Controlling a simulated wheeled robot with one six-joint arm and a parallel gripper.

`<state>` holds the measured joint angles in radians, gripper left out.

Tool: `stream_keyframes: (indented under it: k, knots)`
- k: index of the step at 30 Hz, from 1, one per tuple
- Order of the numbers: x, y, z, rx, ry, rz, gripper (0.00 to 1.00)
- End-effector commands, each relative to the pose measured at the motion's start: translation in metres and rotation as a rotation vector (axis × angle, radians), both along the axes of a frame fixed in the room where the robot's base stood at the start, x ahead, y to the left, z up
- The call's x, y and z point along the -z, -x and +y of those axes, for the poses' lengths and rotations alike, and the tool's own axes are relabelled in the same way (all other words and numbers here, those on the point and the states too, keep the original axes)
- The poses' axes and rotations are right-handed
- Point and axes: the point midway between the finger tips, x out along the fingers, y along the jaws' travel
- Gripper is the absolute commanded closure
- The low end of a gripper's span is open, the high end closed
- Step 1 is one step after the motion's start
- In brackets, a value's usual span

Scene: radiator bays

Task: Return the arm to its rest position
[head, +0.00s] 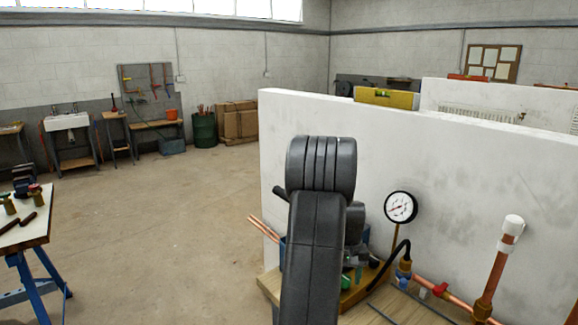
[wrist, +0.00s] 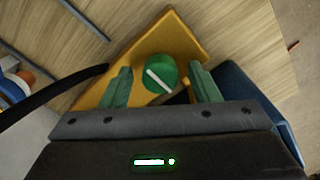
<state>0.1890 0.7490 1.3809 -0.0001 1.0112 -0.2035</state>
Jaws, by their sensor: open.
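My arm reaches forward and down in the head view, in front of the white partition wall (head: 330,130). My gripper shows in the wrist view (wrist: 162,92), with its two green fingers spread apart. A round green knob (wrist: 160,73) with a pale bar across it lies between and just beyond the fingertips. The knob sits over a yellow-orange board (wrist: 180,35). I cannot tell whether the fingers touch it. In the head view the arm hides most of the gripper and knob.
A pressure gauge (head: 401,207), a black hose (head: 392,262) and copper pipes (head: 492,270) stand right of the arm. A blue bin (wrist: 245,90) is close beside the gripper. A workbench (head: 30,222) stands at left. The floor (head: 170,230) between is clear.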

Motion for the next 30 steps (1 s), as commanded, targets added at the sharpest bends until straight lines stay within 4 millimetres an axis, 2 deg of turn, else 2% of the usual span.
stream_keyframes:
  k: [30]
  knots:
    - [-0.0012, 0.0002, 0.0001, -0.808, 0.0, 0.001, 0.44]
